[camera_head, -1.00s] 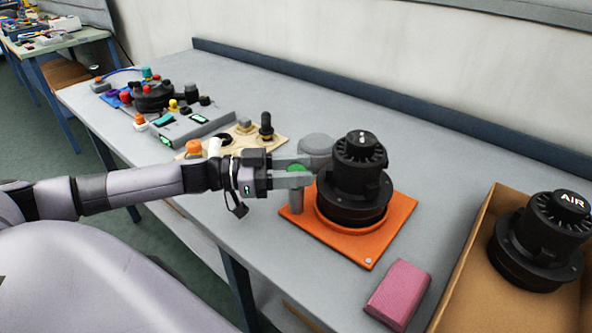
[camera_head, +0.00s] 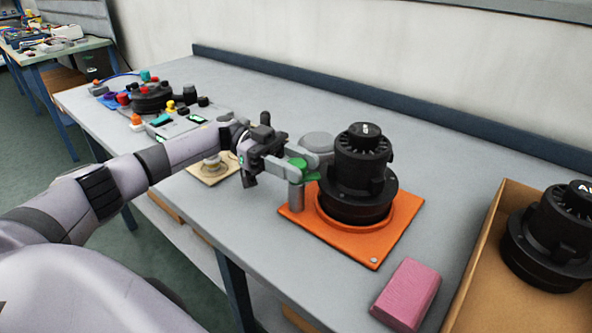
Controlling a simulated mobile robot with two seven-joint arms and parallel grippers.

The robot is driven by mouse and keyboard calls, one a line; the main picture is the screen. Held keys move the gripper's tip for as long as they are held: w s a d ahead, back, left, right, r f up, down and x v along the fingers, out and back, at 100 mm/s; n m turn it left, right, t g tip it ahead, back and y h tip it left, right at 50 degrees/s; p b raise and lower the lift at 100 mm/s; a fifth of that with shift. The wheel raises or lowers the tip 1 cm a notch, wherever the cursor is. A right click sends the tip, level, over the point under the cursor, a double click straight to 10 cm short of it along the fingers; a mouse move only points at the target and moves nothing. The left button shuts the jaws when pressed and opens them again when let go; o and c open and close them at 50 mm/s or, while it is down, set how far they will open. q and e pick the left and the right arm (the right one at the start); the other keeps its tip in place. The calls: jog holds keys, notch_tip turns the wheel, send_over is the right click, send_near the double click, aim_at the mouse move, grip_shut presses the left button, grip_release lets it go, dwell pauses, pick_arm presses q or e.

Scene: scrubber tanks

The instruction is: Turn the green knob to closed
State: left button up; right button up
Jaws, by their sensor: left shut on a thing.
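The green knob (camera_head: 297,163) sits on the left side of the orange base plate (camera_head: 372,250), beside a black scrubber tank (camera_head: 360,180). A bit of green also shows just right of the knob, near the tank. My left gripper (camera_head: 303,168) comes in from the left and is shut on the green knob, with its fingers around it. My right gripper is not in view.
A pink block (camera_head: 405,294) lies in front of the plate. A cardboard box (camera_head: 487,258) at the right holds another black tank (camera_head: 548,240). A grey round part (camera_head: 317,142) stands behind the knob. Several small coloured parts crowd the table's far left. The table's back strip is clear.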

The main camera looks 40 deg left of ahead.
aim_at(288, 161)
pick_arm(q)
jog(key=shift+m+g, duration=0.4)
jog(key=shift+g, duration=0.2)
jog(key=o, duration=1)
jog(key=shift+c, duration=0.2)
jog(key=a, duration=0.2)
jog(key=a+b, duration=0.1)
jog(key=a, duration=0.1)
jog(key=a+b, duration=0.1)
jog(key=a, duration=0.1)
jog(key=shift+w, duration=0.35)
jog(key=shift+a, duration=0.5)
jog(key=shift+s, duration=0.1)
